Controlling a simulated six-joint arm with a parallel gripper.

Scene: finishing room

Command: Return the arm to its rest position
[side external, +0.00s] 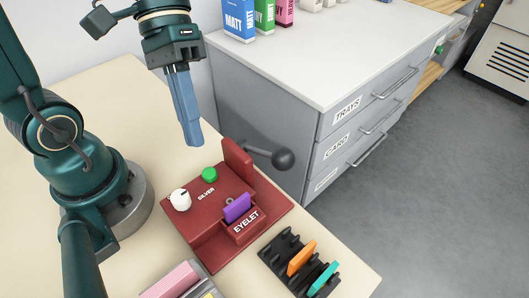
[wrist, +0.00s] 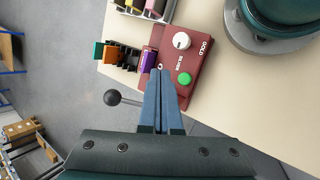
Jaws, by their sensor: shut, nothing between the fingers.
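My gripper (side external: 187,139) is shut and empty, its blue fingers pointing down above the table, behind the red eyelet machine. In the wrist view its fingertips (wrist: 160,72) overlap the machine's edge in the picture. The red eyelet machine (side external: 205,215) stands on the table with a white knob (side external: 180,200), a green button (side external: 209,174) and a lever with a dark ball (side external: 283,159). A purple tag (side external: 237,207) sits in its eyelet slot; it also shows in the wrist view (wrist: 148,60).
A black rack (side external: 272,262) holds an orange tag (side external: 301,258) and a teal tag (side external: 323,279). A tray with pink and yellow pieces (side external: 170,281) lies at the front edge. A grey drawer cabinet (side external: 290,120) stands beyond the machine. The table left of the gripper is clear.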

